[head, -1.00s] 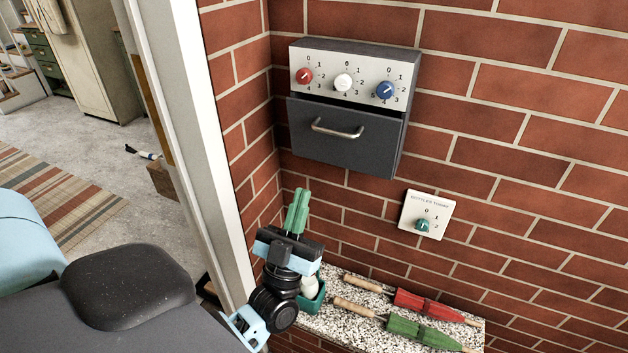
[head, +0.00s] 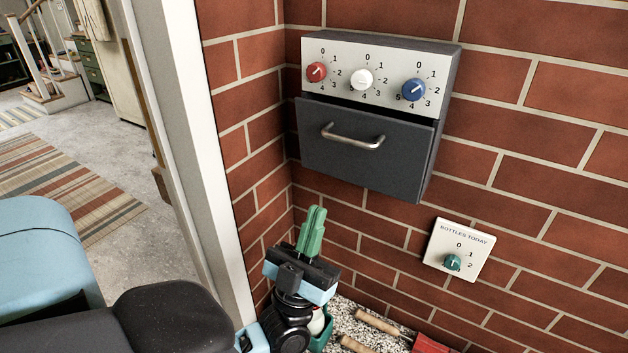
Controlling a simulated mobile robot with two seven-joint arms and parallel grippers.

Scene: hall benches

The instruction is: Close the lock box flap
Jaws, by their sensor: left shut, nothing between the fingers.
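The lock box (head: 450,85) is a dark grey box on the brick wall, with a pale front panel carrying red, white and blue dials. Its dark grey flap (head: 370,168) is below the panel and has a metal bar handle (head: 353,140). The flap's top edge seems to stand slightly out from the box, with a dark gap under the panel. My left gripper (head: 313,212), with green fingers, points up below the flap's lower left. Its fingers are together and empty, apart from the flap in the picture. My right gripper is out of view.
A small "Bottles today" plate (head: 470,232) with a green dial is on the wall at lower right. A speckled ledge (head: 345,316) below holds wooden-handled items (head: 377,322), partly cut off. A white door frame (head: 190,150) stands close on the left.

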